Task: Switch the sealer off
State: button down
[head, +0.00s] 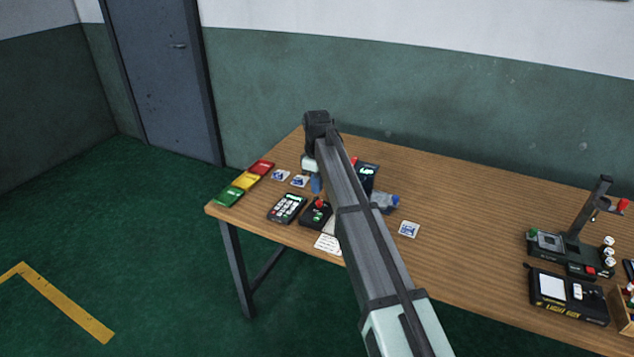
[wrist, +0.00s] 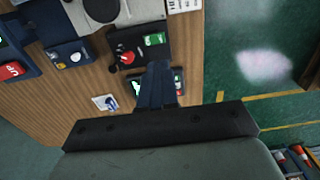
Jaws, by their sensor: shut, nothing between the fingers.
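I cannot tell for certain which device is the sealer. A black box with a red-knobbed lever (head: 317,213) stands near the table's front left edge. In the wrist view a black box with a red knob and a green label (wrist: 133,48) lies just beyond my fingertips. My gripper (wrist: 160,68) is shut and empty, with its fingers over the near edge of that box and a keypad device (wrist: 178,84). I cannot tell whether they touch. The keypad device also shows in the head view (head: 288,208). My arm hides part of the table there.
Red, yellow and green pads (head: 245,183) lie at the table's left end. A dark box (head: 366,176) and a grey-blue device (head: 384,202) stand right of my arm. A machine with an upright post (head: 570,245) stands far right.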

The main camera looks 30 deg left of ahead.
aim_at(317, 218)
notch_tip(317, 218, down, 11)
jog(key=shift+r, duration=0.2)
dwell(0.3)
jog(key=shift+s+f, duration=0.15)
jog(key=shift+f, duration=0.1)
dwell(0.4)
